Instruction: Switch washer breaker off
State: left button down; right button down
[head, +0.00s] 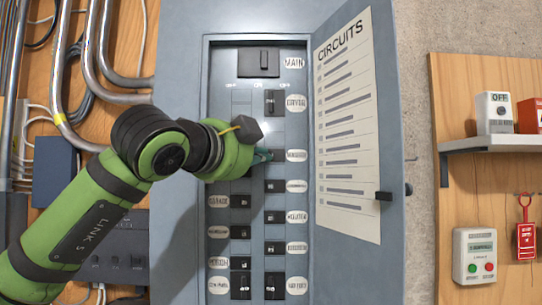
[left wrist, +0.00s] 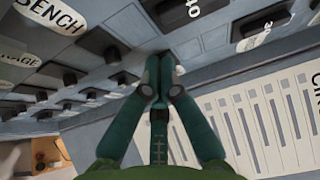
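The grey breaker panel (head: 260,175) stands open, with two columns of black breakers under a MAIN switch (head: 259,61). My left gripper (head: 265,156) reaches in from the left to the right-column breaker row below DRYER. The label (head: 297,156) beside it is too small to read surely as WASHER. The gripper and arm hide that row's switch and the upper left column. In the left wrist view, the two green fingers (left wrist: 162,78) come together at the panel face. They look shut, with no object clearly between them. Contact with a switch cannot be told. My right gripper is out of view.
The panel door (head: 395,150), with a CIRCUITS list (head: 346,120), stands open at right. Conduits (head: 97,60) run along the left. A shelf (head: 490,145) holds a boxed OFF switch (head: 494,112); a red tag (head: 525,230) and button box (head: 480,255) are below.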

pick_arm(q)
jog(key=shift+s+d, duration=0.2)
jog(key=shift+d, duration=0.55)
dwell(0.4)
jog(key=shift+w+d, duration=0.15)
jog(key=shift+d, duration=0.05)
jog(key=shift+a+b, duration=0.2)
jog(key=shift+b, duration=0.4)
jog(key=shift+a, duration=0.1)
jog(key=shift+s+f+b, duration=0.2)
jog(key=shift+s+b, duration=0.5)
jog(key=shift+b, duration=0.15)
jog(key=s+b, duration=0.4)
jog(key=s, duration=0.1)
jog(key=shift+s+r, duration=0.2)
jog(key=shift+s, duration=0.1)
